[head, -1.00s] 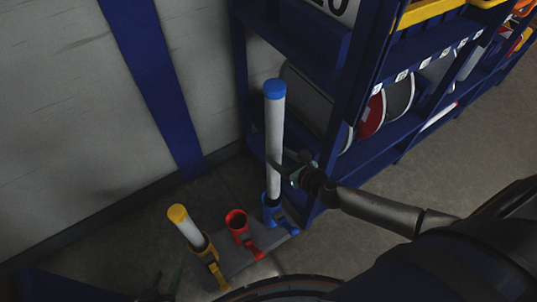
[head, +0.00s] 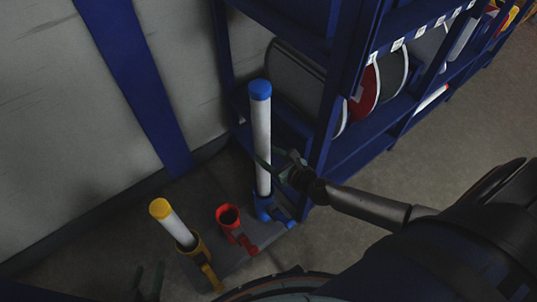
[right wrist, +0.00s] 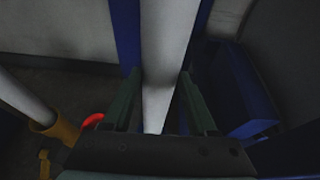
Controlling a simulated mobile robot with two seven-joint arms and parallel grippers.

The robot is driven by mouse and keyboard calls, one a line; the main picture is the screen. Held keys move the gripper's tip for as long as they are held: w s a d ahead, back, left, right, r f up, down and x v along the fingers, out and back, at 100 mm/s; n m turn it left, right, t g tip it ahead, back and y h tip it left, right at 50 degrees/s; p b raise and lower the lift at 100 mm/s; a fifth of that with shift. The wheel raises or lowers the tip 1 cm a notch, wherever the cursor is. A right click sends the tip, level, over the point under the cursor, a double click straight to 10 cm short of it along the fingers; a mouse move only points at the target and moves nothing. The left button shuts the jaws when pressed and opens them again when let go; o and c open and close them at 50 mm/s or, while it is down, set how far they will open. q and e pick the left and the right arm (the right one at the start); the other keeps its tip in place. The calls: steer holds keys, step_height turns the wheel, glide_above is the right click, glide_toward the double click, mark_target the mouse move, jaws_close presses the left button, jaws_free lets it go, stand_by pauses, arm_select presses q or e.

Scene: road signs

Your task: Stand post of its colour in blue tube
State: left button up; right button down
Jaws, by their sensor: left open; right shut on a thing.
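A white post with a blue cap (head: 261,120) stands nearly upright at the blue tube (head: 265,208). Its lower end goes out of sight at the tube's mouth; how deep it sits I cannot tell. My right gripper (head: 274,165) is shut on the post below its middle. In the right wrist view the white post (right wrist: 165,60) runs between the two green fingers of the right gripper (right wrist: 160,95). My left gripper (head: 149,282) is open and empty at the bottom left, dim and partly out of view.
The red tube (head: 228,215) is empty, left of the blue one. The yellow tube (head: 194,245) holds a yellow-capped post (head: 172,220). The tubes share a grey base (head: 230,262). A blue shelf (head: 365,140) with round signs stands close on the right; a wall is behind.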

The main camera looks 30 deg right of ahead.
arm_select(q)
steer(key=w+r+m+t+h+b, duration=0.1)
steer(key=w+r+t, duration=0.25)
steer(key=r, duration=0.35)
steer(key=w+r+m+t+h+b, duration=0.1)
steer(key=w+r+t+b, duration=0.2)
steer(key=r, duration=0.4)
steer(key=s+d+r+m+t+h+b, duration=0.1)
steer(key=s+r+m+t+h+b, duration=0.3)
steer(key=r, duration=0.4)
steer(key=s+d+r+m+t+h+b, duration=0.1)
steer(key=s+r+m+t+h, duration=0.1)
steer(key=s+r+m+h, duration=0.35)
step_height(320, 180, down, 9)
steer(key=w+d+n+g+b, duration=0.1)
steer(key=w+n+b, duration=0.1)
steer(key=b, duration=0.8)
steer(key=shift+r, duration=0.2)
steer(key=shift+w, duration=0.1)
steer(key=shift+f+b, duration=0.2)
steer(key=shift+b, duration=0.15)
